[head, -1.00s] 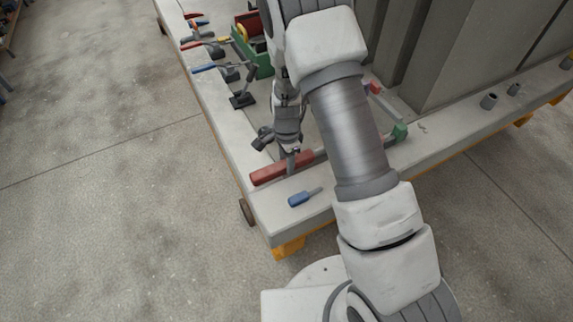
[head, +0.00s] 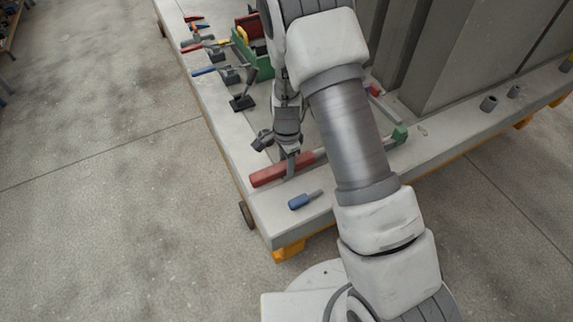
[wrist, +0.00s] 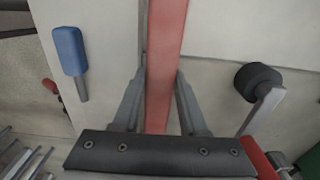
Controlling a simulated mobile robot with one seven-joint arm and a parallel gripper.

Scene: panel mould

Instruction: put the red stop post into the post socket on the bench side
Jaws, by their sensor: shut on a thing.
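A long red bar (head: 268,175) lies along the near left end of the bench. My gripper (head: 290,170) points down at it. In the wrist view the fingers (wrist: 160,110) stand on either side of the red bar (wrist: 165,60) and are shut on it. I cannot tell which red thing is the stop post. Grey cylinders stand near the bench's right edge, one here (head: 489,102); I cannot tell which is the post socket.
A blue-handled piece with a grey pin (head: 300,201) lies near the bench corner. A black-knobbed clamp (head: 262,140) stands close by my gripper. A green box (head: 262,65) and several clamps are farther back. Tall grey panels (head: 470,50) rise behind. The floor at left is clear.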

